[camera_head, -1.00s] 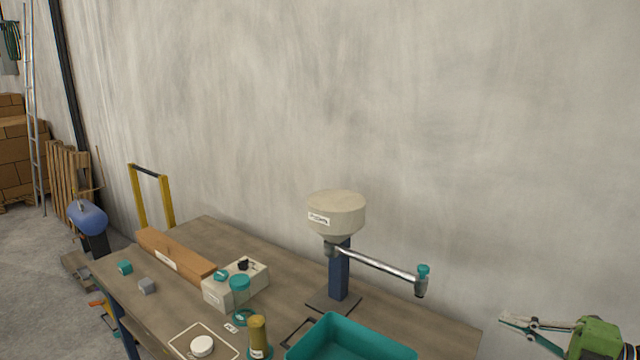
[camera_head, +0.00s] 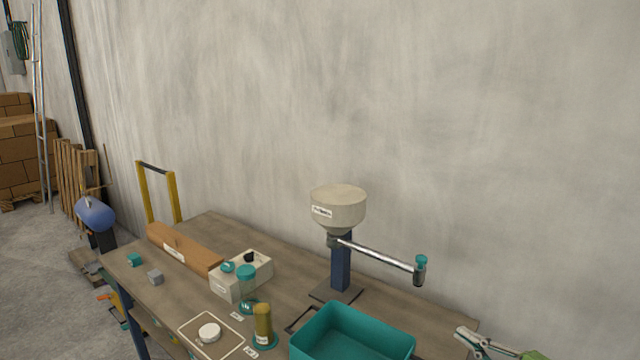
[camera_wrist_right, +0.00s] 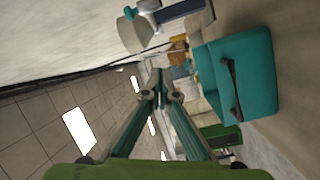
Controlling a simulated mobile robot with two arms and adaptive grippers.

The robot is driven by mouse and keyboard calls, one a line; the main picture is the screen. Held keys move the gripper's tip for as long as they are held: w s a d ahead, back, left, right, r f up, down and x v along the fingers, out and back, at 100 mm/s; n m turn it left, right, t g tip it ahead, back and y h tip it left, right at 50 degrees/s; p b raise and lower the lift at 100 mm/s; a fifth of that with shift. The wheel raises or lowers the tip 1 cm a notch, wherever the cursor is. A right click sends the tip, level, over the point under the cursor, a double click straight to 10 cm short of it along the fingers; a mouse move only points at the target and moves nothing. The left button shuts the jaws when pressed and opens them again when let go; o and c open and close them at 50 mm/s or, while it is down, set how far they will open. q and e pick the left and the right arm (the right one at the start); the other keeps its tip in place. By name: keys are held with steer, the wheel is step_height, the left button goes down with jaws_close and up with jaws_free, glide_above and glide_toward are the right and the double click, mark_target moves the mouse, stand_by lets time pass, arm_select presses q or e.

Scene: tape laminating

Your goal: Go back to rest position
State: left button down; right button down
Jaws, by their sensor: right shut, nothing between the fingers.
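My right gripper (camera_head: 470,340) shows at the lower right of the head view, beside the right end of the workbench (camera_head: 210,225). It is shut and empty. In the right wrist view its fingers (camera_wrist_right: 160,85) come together at the tips, pointing toward the bench. The green body of the gripper (camera_head: 533,355) is cut off by the bottom edge of the head view. My left gripper is not in the frames.
A teal bin (camera_head: 355,318) sits at the bench's front right, near my right gripper. Behind it stands a dispenser with a cream hopper (camera_head: 337,207) and a metal arm (camera_head: 380,254) reaching right. The wall behind is bare.

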steer(key=s+a+f+m+g+h, duration=0.2)
steer(key=s+a+f+m+h, duration=0.1)
steer(key=s+f+m+h, duration=0.3)
steer(key=s+a+f+m+g+h, duration=0.1)
steer(key=s+a+f+m+h, duration=0.3)
steer(key=f+m, duration=0.35)
steer(key=s+a+f+m+g, duration=0.2)
steer(key=s+g, duration=0.2)
steer(key=s, duration=0.8)
steer(key=s+a+f+m+g, duration=0.25)
steer(key=s+g, duration=0.25)
steer(key=s, duration=0.7)
step_height(320, 180, down, 26)
steer(key=s, duration=0.1)
steer(key=s+d+f+g, duration=0.1)
steer(key=s+d+f, duration=0.1)
steer(key=s+f, duration=0.6)
steer(key=s+d+f+g, duration=0.1)
steer(key=s+f, duration=0.7)
steer(key=s, duration=0.1)
steer(key=shift+s+d, duration=0.25)
steer(key=shift+d, duration=0.15)
